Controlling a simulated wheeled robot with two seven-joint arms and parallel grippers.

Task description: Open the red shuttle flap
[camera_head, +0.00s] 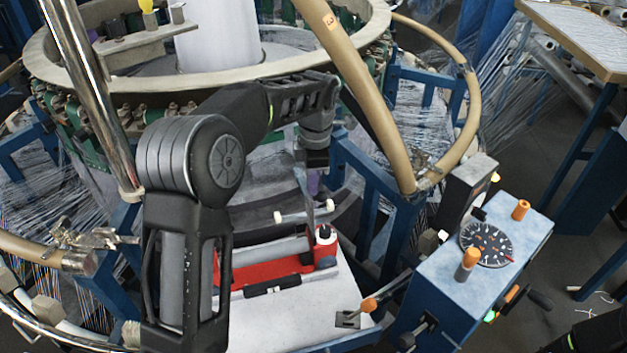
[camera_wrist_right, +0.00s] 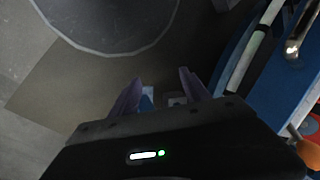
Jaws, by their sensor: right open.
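The red shuttle (camera_head: 262,272) lies on a white table in the lower middle of the head view, with a white, black-topped part at its right end. A pale rod with white ends (camera_head: 304,213) lies just behind it. I cannot make out whether its flap is open. My left gripper (camera_head: 311,190) hangs down from the wrist just above and behind the shuttle's right end. Its fingers are partly hidden and their gap is unclear. My left arm covers the shuttle's left end. My right gripper (camera_wrist_right: 160,92) is open in the right wrist view, with nothing visible between its purple fingers.
A blue control box (camera_head: 480,255) with orange knobs and a black dial stands right of the white table (camera_head: 300,318). An orange-tipped lever (camera_head: 369,304) is at the table's front right. The loom's ring (camera_head: 45,75) and tan curved tubes (camera_head: 375,95) crowd the back.

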